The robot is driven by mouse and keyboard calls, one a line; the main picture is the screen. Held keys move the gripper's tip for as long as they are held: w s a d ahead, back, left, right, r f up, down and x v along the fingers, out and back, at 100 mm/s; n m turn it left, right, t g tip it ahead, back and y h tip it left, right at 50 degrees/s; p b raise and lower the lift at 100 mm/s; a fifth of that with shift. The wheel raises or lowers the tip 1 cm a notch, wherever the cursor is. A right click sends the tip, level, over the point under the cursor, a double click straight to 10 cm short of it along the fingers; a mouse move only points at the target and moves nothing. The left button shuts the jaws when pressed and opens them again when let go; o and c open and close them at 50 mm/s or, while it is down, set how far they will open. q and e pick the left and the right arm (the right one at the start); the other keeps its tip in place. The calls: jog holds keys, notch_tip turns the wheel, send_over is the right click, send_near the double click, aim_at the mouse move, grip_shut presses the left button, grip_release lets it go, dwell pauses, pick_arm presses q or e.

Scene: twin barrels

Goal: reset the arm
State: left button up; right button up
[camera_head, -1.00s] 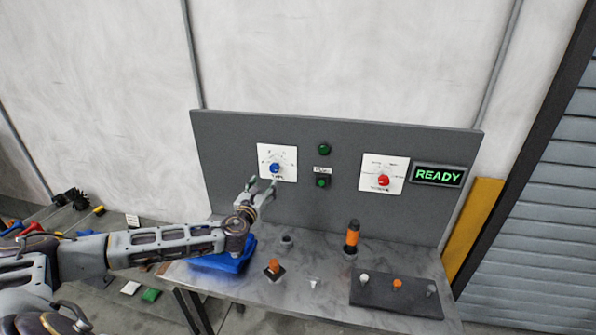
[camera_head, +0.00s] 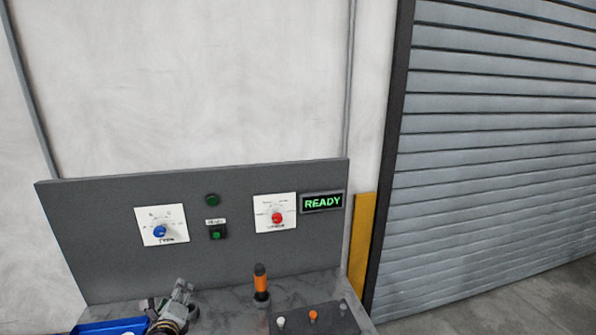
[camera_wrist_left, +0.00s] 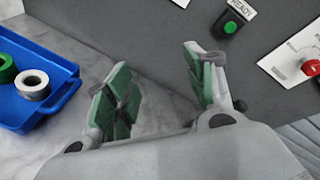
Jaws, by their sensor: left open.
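My left gripper (camera_head: 168,302) shows at the bottom of the head view, low in front of the grey panel and beside the blue tray. In the left wrist view its two green-padded fingers (camera_wrist_left: 160,92) are spread apart with nothing between them. Most of the left arm is out of the head view. My right gripper is not in either view.
A grey panel (camera_head: 100,245) stands behind the bench, with a blue knob (camera_head: 159,231), a red knob (camera_head: 277,218), green buttons and a READY display (camera_head: 322,203). A blue tray (camera_wrist_left: 62,95) holds rolls. An orange-black tool (camera_head: 261,280) stands upright. A dark mat (camera_head: 297,324) holds small pegs.

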pick_arm(q)
jog(key=s+d+f+n+g+h, duration=0.2)
jog(key=s+d+f+n+g, duration=0.15)
jog(key=s+n, duration=0.45)
jog(key=s+d+f+n+g+h, duration=0.1)
jog(key=s+d+f+n+g, duration=0.35)
jog(key=s, duration=0.45)
jog(key=s+d+f+n+g+h, duration=0.2)
jog(key=s+d+f+n, duration=0.2)
jog(key=s+n, duration=0.5)
notch_tip(320, 180, down, 36)
jog(key=s+g+b, duration=0.2)
jog(key=s+a+f+b, duration=0.1)
jog(key=s+a+f, duration=0.1)
jog(key=s+f, duration=0.8)
jog(key=s+a+f+b, duration=0.1)
jog(key=s+a+f, duration=0.1)
jog(key=s+f, duration=0.9)
jog(key=shift+s+a+g, duration=0.15)
jog(key=shift+s+g, duration=0.25)
jog(key=shift+s, duration=0.3)
jog(key=shift+m, duration=0.25)
